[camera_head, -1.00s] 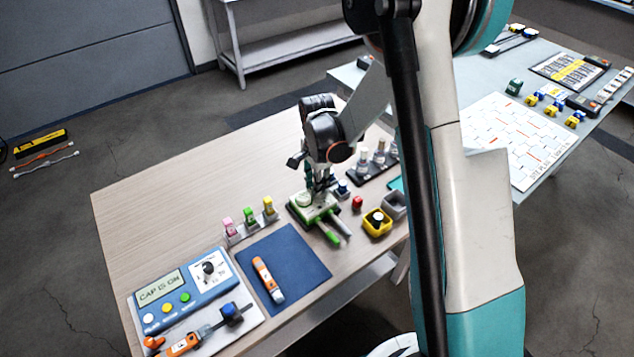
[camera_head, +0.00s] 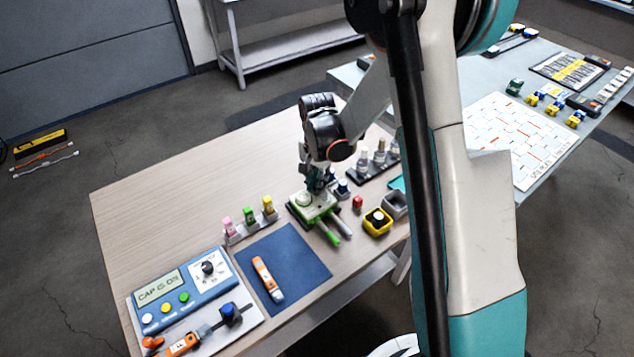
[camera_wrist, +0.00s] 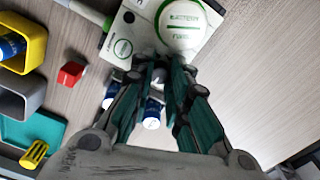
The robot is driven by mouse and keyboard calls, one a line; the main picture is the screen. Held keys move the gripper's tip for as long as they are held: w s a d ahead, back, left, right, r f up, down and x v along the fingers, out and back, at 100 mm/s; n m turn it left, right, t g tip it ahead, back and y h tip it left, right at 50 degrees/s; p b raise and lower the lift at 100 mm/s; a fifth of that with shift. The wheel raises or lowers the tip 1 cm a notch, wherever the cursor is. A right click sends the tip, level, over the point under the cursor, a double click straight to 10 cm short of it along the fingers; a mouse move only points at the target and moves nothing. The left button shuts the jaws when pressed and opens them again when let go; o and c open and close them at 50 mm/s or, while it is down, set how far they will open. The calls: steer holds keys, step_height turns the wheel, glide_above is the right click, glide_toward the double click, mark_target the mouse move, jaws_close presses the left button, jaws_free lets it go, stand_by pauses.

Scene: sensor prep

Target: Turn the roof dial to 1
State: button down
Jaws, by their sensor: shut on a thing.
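The green and white device (camera_head: 322,212) stands on the wooden table, past the blue mat. In the wrist view its white top (camera_wrist: 128,40) carries a large round white disc (camera_wrist: 181,26) with a green rim. My gripper (camera_head: 318,190) points down over the device's far side. In the wrist view its fingertips (camera_wrist: 163,62) are together at the edge of the device's top, beside the disc. They are shut on a small part, taken to be the roof dial, which the fingers mostly hide. Its setting cannot be read.
A red cube (camera_wrist: 71,73), a yellow bin (camera_head: 378,222), a grey bin (camera_head: 396,204) and blue-and-white bottles (camera_wrist: 153,112) stand close by. The far left table is clear.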

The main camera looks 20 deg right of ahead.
steer(key=shift+n, duration=1.5)
steer(key=c, duration=1.5)
jaws_free()
step_height(320, 180, up, 12)
